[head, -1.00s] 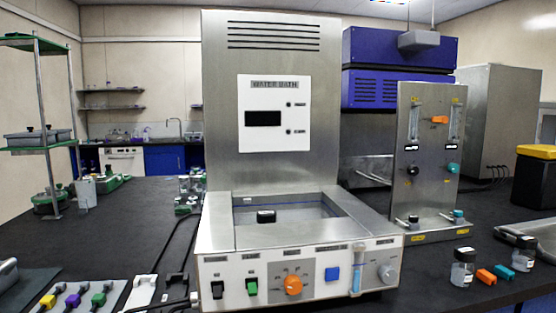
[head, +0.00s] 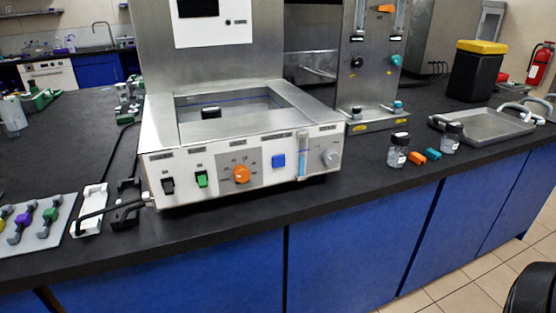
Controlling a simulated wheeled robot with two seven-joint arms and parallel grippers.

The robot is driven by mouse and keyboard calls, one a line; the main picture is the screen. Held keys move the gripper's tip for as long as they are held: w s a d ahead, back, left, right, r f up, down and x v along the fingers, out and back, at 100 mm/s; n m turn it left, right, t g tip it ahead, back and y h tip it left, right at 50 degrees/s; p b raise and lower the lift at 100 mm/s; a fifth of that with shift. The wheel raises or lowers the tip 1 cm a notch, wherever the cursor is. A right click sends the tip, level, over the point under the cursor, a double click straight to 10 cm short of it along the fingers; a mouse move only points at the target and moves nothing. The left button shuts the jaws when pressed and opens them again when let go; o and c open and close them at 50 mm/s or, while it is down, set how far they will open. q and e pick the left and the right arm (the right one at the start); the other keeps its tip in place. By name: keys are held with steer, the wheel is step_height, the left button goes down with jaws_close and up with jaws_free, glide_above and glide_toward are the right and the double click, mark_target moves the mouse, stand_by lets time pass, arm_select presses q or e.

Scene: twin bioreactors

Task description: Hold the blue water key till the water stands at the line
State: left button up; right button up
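The water bath (head: 245,195) stands on the black bench with its front panel facing me. I cannot tell the water's height. Neither of my grippers is in view.
A black switch (head: 168,186) and a green switch (head: 202,180) sit left of the knob, a grey knob (head: 330,158) at right. Small jars (head: 398,151), orange and teal pieces, and a metal tray (head: 490,128) lie to the right. The bench front is clear before the bath.

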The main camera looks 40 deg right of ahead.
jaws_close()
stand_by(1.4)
